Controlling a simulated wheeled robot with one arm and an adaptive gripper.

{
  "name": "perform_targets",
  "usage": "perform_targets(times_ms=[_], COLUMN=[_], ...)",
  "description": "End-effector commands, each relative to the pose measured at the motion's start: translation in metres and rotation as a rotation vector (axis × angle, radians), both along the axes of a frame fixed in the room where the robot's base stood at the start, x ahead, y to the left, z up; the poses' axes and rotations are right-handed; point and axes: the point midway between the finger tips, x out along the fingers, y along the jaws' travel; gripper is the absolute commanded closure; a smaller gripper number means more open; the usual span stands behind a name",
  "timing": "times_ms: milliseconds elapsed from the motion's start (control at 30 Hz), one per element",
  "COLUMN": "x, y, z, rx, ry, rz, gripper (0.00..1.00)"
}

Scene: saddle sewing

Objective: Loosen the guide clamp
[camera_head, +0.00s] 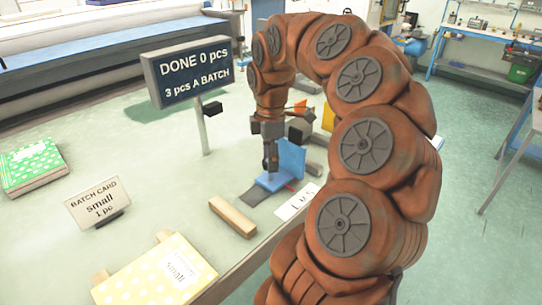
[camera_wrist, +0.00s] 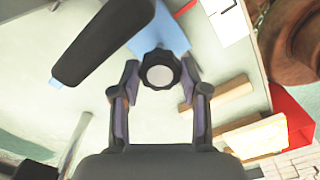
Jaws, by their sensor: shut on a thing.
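The blue guide (camera_head: 290,157) stands on the table in the head view, with its flat blue foot beneath my gripper (camera_head: 270,163). In the wrist view, the guide clamp's dark lobed knob (camera_wrist: 160,69) with a pale round cap sits between the two fingertips of my gripper (camera_wrist: 161,77). The fingers are shut on the knob from both sides. Part of the blue guide (camera_wrist: 158,30) shows behind the knob. In the head view the knob is hidden by my gripper.
A sign (camera_head: 190,68) reading "DONE 0 pcs" stands on a post left of my arm. A wooden block (camera_head: 232,216) lies in front of the guide. A dark rounded bar (camera_wrist: 103,42) is near the knob.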

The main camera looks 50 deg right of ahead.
Motion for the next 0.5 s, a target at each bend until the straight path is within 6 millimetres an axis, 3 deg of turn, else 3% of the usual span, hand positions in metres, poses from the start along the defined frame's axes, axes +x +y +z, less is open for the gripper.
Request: perform_targets(times_ms=[500], x=[0.0], y=[0.0004], z=[0.0], rx=[0.001], ry=[0.0], rz=[0.095], gripper=[0.9])
